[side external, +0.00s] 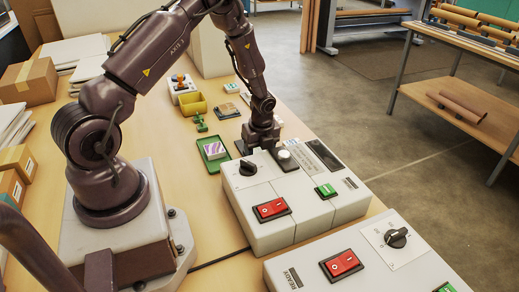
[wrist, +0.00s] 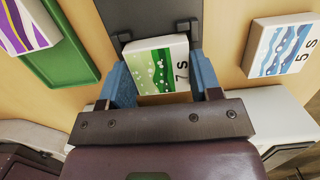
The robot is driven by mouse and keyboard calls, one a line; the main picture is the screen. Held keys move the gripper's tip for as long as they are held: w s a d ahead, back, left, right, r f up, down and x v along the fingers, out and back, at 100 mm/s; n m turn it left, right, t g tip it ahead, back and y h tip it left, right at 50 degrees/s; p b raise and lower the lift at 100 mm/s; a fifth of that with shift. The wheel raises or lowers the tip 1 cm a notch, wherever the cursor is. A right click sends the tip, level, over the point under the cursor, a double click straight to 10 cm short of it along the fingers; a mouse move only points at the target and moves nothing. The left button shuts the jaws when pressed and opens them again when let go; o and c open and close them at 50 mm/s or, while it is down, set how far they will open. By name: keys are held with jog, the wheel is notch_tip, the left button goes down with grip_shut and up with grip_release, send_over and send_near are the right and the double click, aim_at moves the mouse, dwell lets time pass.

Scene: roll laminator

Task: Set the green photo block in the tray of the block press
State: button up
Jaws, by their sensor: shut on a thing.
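The green photo block (wrist: 157,68), a white-edged block with a green dotted picture and the marking "7 S", sits between the two blue fingers of my gripper (wrist: 162,84) in the wrist view. My gripper is shut on it. A dark grey plate (wrist: 160,14) lies beyond and partly under the block in this view; I cannot tell whether the block touches it. In the side view my gripper (side external: 261,149) is low behind the grey machine with the red switch (side external: 285,190). The block is hidden there by the gripper and machine.
A green tray (wrist: 57,64) with a purple-striped block (wrist: 27,22) lies to the left. A blue-wave block marked "5 S" (wrist: 281,46) lies to the right. A second grey machine (side external: 375,262) stands nearer the camera. A yellow bin (side external: 193,103) is farther back.

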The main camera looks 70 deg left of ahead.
jog(key=o, duration=0.7)
jog(key=shift+c, duration=0.2)
jog(key=shift+r, duration=0.1)
jog(key=shift+r, duration=1.4)
jog(key=o, duration=0.5)
jog(key=shift+o, duration=0.2)
jog(key=shift+r, duration=2.5)
